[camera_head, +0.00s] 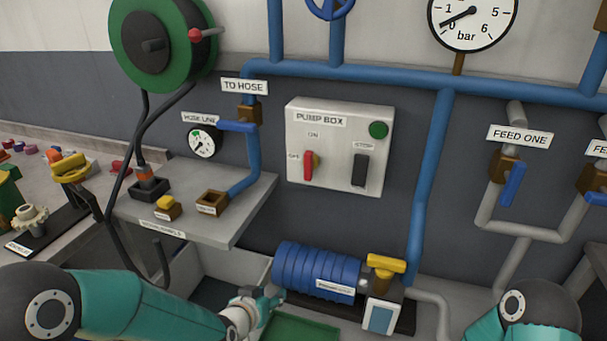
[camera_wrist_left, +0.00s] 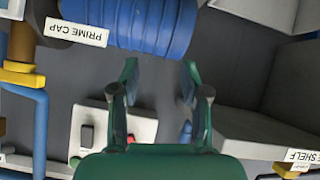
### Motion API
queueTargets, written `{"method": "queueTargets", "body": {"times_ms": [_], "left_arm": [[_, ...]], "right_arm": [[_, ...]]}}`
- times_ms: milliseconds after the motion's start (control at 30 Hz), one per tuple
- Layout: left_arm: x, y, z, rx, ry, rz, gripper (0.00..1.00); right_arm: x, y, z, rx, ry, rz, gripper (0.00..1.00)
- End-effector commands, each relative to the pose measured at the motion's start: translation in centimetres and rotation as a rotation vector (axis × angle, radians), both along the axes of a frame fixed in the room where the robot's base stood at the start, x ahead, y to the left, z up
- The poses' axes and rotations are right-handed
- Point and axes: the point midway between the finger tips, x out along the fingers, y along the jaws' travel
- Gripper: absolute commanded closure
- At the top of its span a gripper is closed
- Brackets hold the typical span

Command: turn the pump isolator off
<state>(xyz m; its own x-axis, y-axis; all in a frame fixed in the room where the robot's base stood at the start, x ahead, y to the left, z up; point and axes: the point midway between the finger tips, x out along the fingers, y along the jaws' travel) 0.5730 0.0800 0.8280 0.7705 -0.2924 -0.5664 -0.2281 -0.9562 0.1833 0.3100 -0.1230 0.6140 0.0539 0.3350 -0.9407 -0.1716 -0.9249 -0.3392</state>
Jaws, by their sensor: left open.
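The white pump box (camera_head: 340,147) is on the wall, with ON and OFF labels around a red rotary handle (camera_head: 309,166). The handle stands about upright, under the ON label. A black lever (camera_head: 360,170) and a green button (camera_head: 378,130) sit to its right. My left gripper (camera_head: 272,298) is low in front of the blue pump, below the box and apart from it. In the left wrist view the gripper (camera_wrist_left: 159,75) is open and empty. The pump box (camera_wrist_left: 140,128) appears upside down there, partly behind the gripper. Of my right arm, only a link shows at bottom right.
The blue ribbed pump (camera_head: 305,270) with a yellow-handled valve (camera_head: 385,264) stands below the box. A shelf (camera_head: 240,215) juts out at left. A blue pipe (camera_head: 429,190) runs down right of the box. The box front is unobstructed.

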Motion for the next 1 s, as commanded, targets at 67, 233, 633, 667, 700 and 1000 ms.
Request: {"method": "queueTargets", "body": {"times_ms": [67, 233, 633, 667, 700, 1000], "left_arm": [[3.3, -1.6, 6.6, 0.006, -0.216, -0.019, 0.54], [5.6, -3.3, 18.2, 0.008, -0.525, -0.024, 0.54], [8.6, -4.8, 23.1, 0.007, -0.638, -0.023, 0.54], [9.1, -5.0, 23.2, 0.007, -0.639, -0.023, 0.54], [9.9, -5.2, 23.2, 0.006, -0.638, -0.022, 0.54], [15.8, -7.2, 23.1, 0.005, -0.636, -0.023, 0.54]], "right_arm": [[0.0, 0.0, -1.9, 0.000, 0.000, 0.000, 0.60], [0.0, 0.0, -3.2, 0.000, 0.000, 0.000, 0.60], [0.0, 0.0, -2.4, 0.000, -0.001, 0.000, 0.60], [0.0, 0.0, -2.2, 0.000, -0.001, 0.000, 0.60], [0.0, 0.0, -2.0, 0.000, -0.001, 0.000, 0.60], [0.0, 0.0, -0.1, 0.000, 0.000, 0.000, 0.60]]}}
